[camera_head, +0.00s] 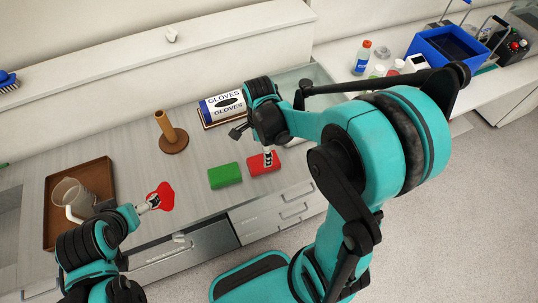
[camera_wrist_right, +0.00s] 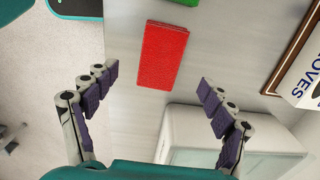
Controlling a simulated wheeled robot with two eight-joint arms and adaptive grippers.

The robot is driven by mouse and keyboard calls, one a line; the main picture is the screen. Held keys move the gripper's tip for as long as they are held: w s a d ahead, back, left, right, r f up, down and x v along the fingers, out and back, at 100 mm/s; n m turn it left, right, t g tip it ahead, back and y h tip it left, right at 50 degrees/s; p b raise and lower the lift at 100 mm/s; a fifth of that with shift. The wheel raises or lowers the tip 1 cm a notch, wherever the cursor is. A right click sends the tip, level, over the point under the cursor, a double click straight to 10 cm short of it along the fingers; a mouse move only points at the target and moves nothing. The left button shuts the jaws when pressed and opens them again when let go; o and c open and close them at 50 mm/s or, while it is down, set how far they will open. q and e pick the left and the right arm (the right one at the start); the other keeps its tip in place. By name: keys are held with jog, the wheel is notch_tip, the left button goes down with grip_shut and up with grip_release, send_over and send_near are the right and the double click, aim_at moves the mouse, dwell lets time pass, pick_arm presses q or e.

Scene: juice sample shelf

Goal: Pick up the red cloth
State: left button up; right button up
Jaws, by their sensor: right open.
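The red cloth (camera_head: 259,166) is a flat rectangular block lying on the grey counter, just right of a similar green cloth (camera_head: 225,176). My right gripper (camera_head: 268,158) is over the red cloth, pointing down. In the right wrist view the red cloth (camera_wrist_right: 162,55) lies ahead, between and beyond the spread purple-padded fingers of my right gripper (camera_wrist_right: 157,82), which is open and empty. My left gripper (camera_head: 152,203) is low at the left, beside a red spill-like patch (camera_head: 162,191); its finger opening is too small to tell.
A brown tray (camera_head: 62,180) with a clear jug stands at the left. A wooden post on a round base (camera_head: 171,137) and a gloves box (camera_head: 222,105) stand behind the cloths. A blue crate (camera_head: 445,46) sits farther right.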

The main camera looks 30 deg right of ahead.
jog(key=f, duration=0.2)
jog(key=f+b, duration=0.1)
jog(key=f, duration=0.1)
jog(key=f+b, duration=0.1)
jog(key=f, duration=0.2)
jog(key=shift+d, duration=0.25)
jog(key=shift+f, duration=0.25)
jog(key=c, duration=1.2)
